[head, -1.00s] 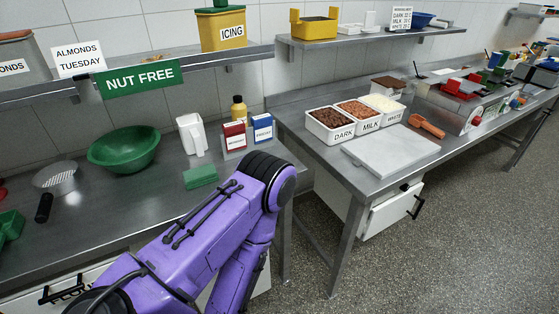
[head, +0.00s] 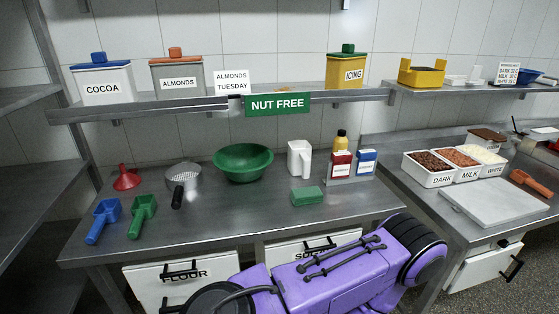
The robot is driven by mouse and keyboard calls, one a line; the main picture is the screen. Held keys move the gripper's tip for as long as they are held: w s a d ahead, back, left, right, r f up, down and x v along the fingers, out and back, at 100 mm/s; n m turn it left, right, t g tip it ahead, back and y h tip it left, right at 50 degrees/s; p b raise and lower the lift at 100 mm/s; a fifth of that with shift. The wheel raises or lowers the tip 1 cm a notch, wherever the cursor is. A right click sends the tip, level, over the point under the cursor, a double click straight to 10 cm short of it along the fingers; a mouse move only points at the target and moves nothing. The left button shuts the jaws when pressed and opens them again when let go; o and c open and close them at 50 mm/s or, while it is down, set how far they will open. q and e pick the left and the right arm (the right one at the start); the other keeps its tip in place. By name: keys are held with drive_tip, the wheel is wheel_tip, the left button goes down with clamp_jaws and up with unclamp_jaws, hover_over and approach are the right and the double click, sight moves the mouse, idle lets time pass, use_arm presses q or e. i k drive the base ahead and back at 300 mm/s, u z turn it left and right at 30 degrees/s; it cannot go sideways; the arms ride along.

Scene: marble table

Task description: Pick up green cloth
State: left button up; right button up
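The green cloth (head: 307,196) looks like a small folded green block. It lies flat on the steel counter, in front of the white jug and left of the red and blue boxes. One of my purple arms crosses the bottom of the head view, in front of the counter and apart from the cloth. Neither of my grippers shows in the view.
Near the cloth stand a white jug (head: 300,158), a green bowl (head: 243,163), a red box (head: 341,165) and a blue box (head: 366,162). A blue scoop (head: 103,220) and green scoop (head: 142,215) lie left. The counter (head: 235,220) is bare left of the cloth.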

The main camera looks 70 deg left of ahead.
sight(303, 197)
drive_tip(key=k, duration=0.3)
drive_tip(key=u, duration=0.9)
